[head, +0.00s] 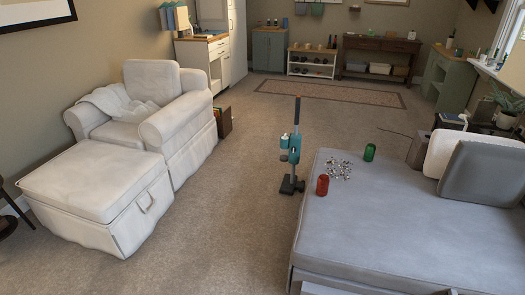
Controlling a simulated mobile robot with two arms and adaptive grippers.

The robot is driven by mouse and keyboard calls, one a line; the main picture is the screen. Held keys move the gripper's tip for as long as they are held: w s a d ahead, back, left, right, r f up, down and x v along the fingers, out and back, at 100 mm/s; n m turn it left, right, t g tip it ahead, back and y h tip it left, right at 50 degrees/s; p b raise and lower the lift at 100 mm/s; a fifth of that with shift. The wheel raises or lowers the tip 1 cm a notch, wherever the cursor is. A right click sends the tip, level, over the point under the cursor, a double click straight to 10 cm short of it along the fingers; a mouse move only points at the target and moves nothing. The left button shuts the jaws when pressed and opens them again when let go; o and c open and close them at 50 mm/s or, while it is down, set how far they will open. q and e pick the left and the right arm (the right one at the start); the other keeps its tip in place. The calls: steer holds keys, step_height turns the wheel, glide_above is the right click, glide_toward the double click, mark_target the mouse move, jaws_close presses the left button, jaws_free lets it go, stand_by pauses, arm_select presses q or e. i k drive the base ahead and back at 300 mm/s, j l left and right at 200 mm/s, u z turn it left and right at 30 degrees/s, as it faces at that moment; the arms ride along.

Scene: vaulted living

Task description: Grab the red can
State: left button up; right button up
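The red can (322,185) stands upright on the grey daybed (400,240), near its left edge. It is small in the head view, and nothing covers it. Neither of my grippers shows in this view, so I see nothing held or touching the can.
A pile of small shiny pieces (338,169) and a green can (369,152) are behind the red can. A teal upright vacuum (291,155) stands on the floor left of the daybed. A white armchair (150,105) and ottoman (100,195) are at left. Carpet between is clear.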

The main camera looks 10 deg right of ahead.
mark_target(323, 182)
steer(key=i+j+u, duration=0.15)
steer(key=i+u, duration=0.3)
steer(key=i, duration=0.3)
steer(key=i+l+u, duration=0.1)
steer(key=i+u, duration=0.3)
steer(key=i, duration=0.35)
steer(key=i+z, duration=0.45)
steer(key=i+j+z, duration=0.25)
steer(key=z, duration=0.2)
steer(key=i+z, duration=0.15)
steer(key=z, duration=0.25)
steer(key=i+z, duration=0.2)
steer(key=z, duration=0.2)
steer(key=i+j+z, duration=0.15)
steer(key=z, duration=0.3)
steer(key=i+j+z, duration=0.15)
steer(key=z, duration=0.25)
steer(key=i+j+z, duration=0.1)
steer(key=z, duration=0.3)
